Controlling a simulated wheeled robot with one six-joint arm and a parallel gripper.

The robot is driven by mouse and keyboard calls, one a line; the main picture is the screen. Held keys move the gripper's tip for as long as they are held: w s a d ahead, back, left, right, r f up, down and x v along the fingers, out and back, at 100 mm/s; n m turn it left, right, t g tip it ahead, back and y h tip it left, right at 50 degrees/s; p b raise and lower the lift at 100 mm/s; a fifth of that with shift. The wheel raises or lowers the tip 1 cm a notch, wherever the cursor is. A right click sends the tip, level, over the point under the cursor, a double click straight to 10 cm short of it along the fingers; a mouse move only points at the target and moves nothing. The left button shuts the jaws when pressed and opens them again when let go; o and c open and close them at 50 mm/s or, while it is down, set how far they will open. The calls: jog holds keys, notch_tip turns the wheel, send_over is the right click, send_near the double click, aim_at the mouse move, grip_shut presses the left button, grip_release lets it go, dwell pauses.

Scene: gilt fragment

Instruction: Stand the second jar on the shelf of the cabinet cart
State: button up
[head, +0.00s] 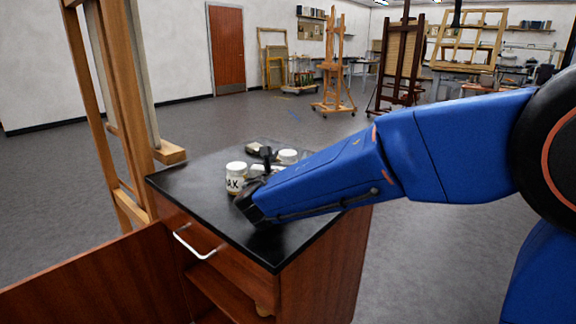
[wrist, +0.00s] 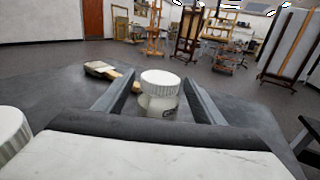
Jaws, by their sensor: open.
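A white-lidded jar (wrist: 160,94) stands upright on the black cart top between the fingers of my gripper (wrist: 162,86). The fingers are open, with one on each side of it; I cannot tell whether either touches it. In the head view its white lid (head: 287,156) shows behind my arm. A second white-lidded jar (head: 236,180), with black letters on its label, stands to the left; its lid is at the left edge of the wrist view (wrist: 10,132). The cabinet cart (head: 215,235) has an open shelf space (head: 222,292) below its drawer, partly cut off.
A flat brush (wrist: 102,69) lies on the cart top beyond the fingers. The cart's door (head: 95,280) swings out to the left. A small yellowish thing (head: 263,310) shows low in the opening. A wooden easel (head: 115,90) stands behind left.

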aim_at(291, 153)
jog(key=w, duration=0.3)
jog(key=shift+w+d, duration=0.25)
jog(key=shift+c, duration=0.7)
jog(key=c, duration=1.2)
